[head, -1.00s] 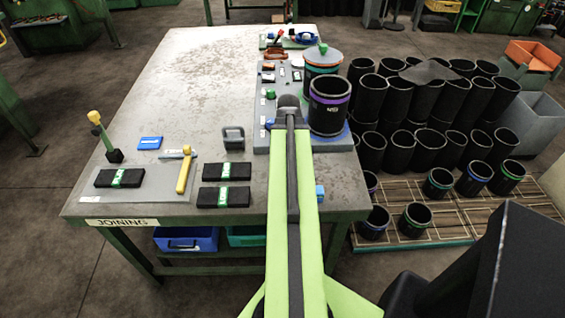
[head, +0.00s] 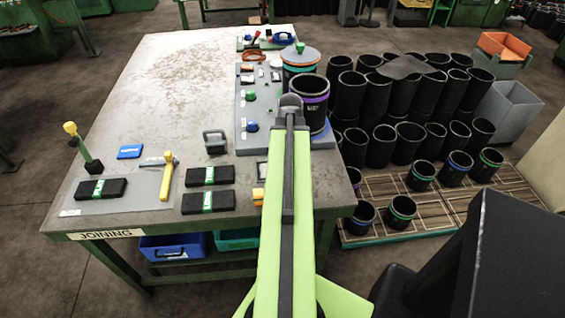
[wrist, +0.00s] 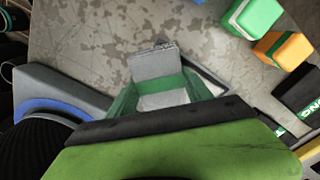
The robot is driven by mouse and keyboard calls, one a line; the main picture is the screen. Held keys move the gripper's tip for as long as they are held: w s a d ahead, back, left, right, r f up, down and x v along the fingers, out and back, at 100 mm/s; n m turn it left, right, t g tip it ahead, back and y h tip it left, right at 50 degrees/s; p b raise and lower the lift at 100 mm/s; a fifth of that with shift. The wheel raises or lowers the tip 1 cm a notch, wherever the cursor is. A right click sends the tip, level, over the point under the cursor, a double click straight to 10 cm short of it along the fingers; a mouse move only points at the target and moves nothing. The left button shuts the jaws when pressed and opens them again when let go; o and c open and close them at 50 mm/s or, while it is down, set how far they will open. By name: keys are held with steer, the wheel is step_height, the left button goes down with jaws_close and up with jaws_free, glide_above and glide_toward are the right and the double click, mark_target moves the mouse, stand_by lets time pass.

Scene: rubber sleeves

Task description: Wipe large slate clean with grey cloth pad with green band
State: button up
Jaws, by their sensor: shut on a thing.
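The grey cloth pad with a green band (wrist: 158,66) is held between the green fingers of my gripper (wrist: 160,98) in the wrist view, above the mottled grey table. My gripper is shut on it. A dark-framed thing, perhaps the large slate (wrist: 207,78), shows just right of the pad and is partly hidden by it and a finger. I cannot tell whether the pad touches it. In the head view my arm hides the pad and the fingertips. A small framed piece (head: 262,171) shows at the arm's left edge there.
A purple-banded black sleeve (head: 309,101) stands close right. An orange block (wrist: 291,51) and green-white block (wrist: 252,16) are near the pad. The table's back left is clear.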

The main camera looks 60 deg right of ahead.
mark_target(259, 170)
steer(key=shift+s+d, duration=0.45)
steer(key=shift+s, duration=0.15)
steer(key=shift+f, duration=0.15)
steer(key=shift+c, duration=0.6)
steer(key=shift+w+a, duration=0.5)
steer(key=shift+w, duration=0.05)
steer(key=shift+w+a, duration=1.05)
steer(key=shift+w, duration=0.4)
steer(key=shift+w+a, duration=1.1)
steer(key=shift+w, duration=0.3)
steer(key=shift+w+a, duration=1.05)
steer(key=shift+w, duration=0.4)
steer(key=shift+r, duration=0.2)
step_height(259, 170, up, 6)
steer(key=p, duration=0.5)
steer(key=shift+f+p, duration=0.1)
steer(key=shift+p, duration=0.3)
